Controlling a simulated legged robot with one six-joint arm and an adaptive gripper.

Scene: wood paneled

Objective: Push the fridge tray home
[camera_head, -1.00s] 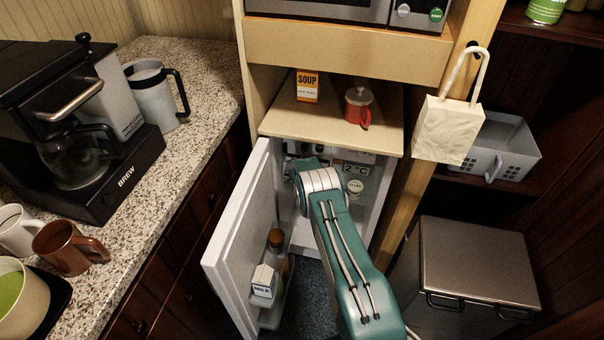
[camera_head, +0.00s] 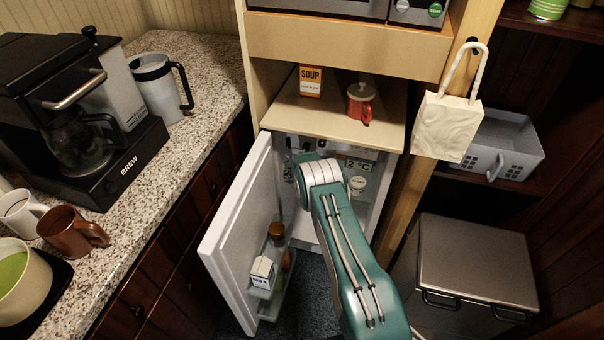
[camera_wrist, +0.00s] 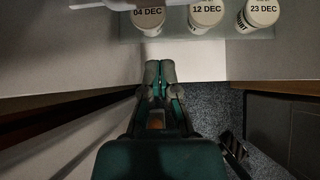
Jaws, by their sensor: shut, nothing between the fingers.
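The small white fridge stands open under the cupboard, its door (camera_head: 239,222) swung out to the left. The fridge tray (camera_wrist: 215,44) shows in the wrist view as a pale, see-through strip at the top. Tubs with dated lids stand on it: 04 DEC (camera_wrist: 148,17), 12 DEC (camera_wrist: 206,13) and 23 DEC (camera_wrist: 262,12). My gripper (camera_wrist: 160,66) is shut and empty, its fingertips below the tray's front edge in the picture. I cannot tell whether they touch anything. In the head view my arm hides the gripper and much of the fridge inside.
The fridge door holds a milk carton (camera_head: 262,271) and a brown-capped bottle (camera_head: 276,234). A metal bin (camera_head: 477,262) stands right. The counter (camera_head: 190,165) bounds the left.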

